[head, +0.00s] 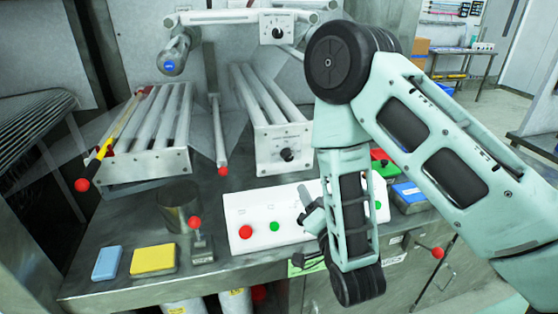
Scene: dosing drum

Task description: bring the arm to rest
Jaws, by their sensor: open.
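My arm reaches in from the right in the head view and bends down over the front of the metal bench (215,275). My gripper (306,201) shows only in part, left of the last dark arm links, above the white control panel (262,212). It is open. I see nothing held between its fingers, though the arm hides part of it. The panel has a red button (245,232) and a green button (275,226) to the left of my gripper.
A blue block (107,263), a yellow block (153,260) and a metal cup (179,206) stand at the bench's left front. A red-knobbed lever (195,222) stands nearby. Two roller units (150,165) (284,150) stand behind. Floor at the right is partly clear.

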